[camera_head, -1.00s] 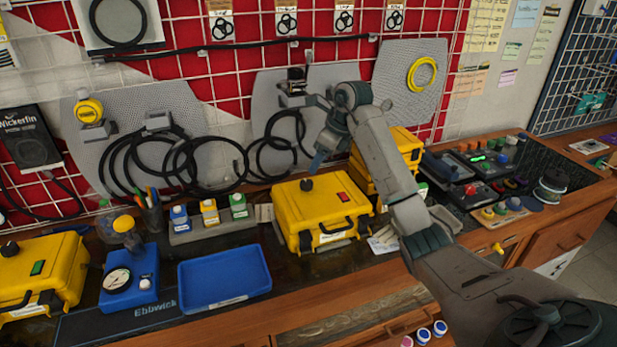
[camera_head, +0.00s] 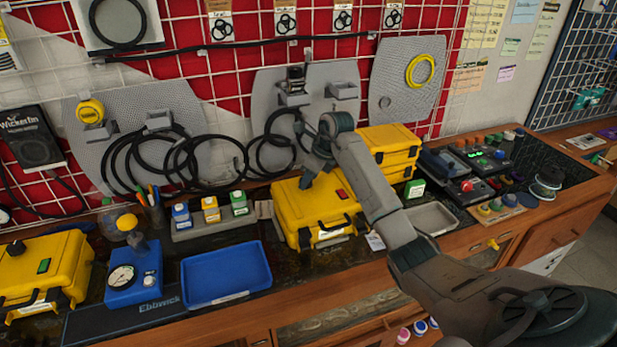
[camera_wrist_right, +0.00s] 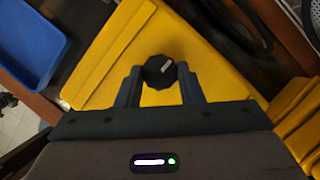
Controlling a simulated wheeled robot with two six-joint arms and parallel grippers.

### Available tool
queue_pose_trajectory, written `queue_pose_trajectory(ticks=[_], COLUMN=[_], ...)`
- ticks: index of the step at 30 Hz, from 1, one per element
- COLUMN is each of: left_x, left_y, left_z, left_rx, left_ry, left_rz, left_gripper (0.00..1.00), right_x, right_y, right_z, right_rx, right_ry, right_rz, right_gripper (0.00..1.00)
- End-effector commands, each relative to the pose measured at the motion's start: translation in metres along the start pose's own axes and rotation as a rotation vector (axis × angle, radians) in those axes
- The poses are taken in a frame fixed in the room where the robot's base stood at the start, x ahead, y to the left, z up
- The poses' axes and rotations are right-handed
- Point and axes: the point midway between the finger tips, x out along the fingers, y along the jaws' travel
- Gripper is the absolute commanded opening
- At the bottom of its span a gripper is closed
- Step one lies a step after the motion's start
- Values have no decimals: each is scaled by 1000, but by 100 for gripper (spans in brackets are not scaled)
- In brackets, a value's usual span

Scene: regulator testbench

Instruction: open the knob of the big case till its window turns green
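The yellow case (camera_head: 312,213) in the middle of the bench has a red window (camera_head: 342,194) on its lid. Its black knob (camera_wrist_right: 160,71) shows in the right wrist view with a pale mark, but in the head view my gripper hides it. My right gripper (camera_head: 308,181) is down at the lid from above. In the wrist view its two fingers (camera_wrist_right: 160,82) stand on either side of the knob, with hardly any gap. They look open, and I see no clear grip. My left gripper is not in view.
Another yellow case (camera_head: 48,262) with a green window stands at the left. A blue gauge block (camera_head: 135,278) and an empty blue tray (camera_head: 226,276) lie between the cases. Stacked yellow cases (camera_head: 397,151) stand close behind my right forearm. Cables hang on the wall.

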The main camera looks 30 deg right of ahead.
Motion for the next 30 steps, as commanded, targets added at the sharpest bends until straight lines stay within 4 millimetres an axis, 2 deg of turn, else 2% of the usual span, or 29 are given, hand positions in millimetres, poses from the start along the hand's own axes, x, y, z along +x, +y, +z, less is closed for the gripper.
queue_pose_trajectory(ticks=[1,2,3,14,30], left_x=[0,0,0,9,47], left_y=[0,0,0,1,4], left_z=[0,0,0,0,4], left_rx=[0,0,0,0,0], left_ry=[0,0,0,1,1], left_rz=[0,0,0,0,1], left_gripper=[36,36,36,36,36], right_x=[0,0,0,1,1], right_y=[0,0,0,-2,-5], right_z=[0,0,0,-1,1], right_rx=[0,0,0,-58,-468], right_ry=[0,0,0,0,-1], right_rz=[-1,-1,-1,23,193], right_gripper=[18,12,11,11,11])
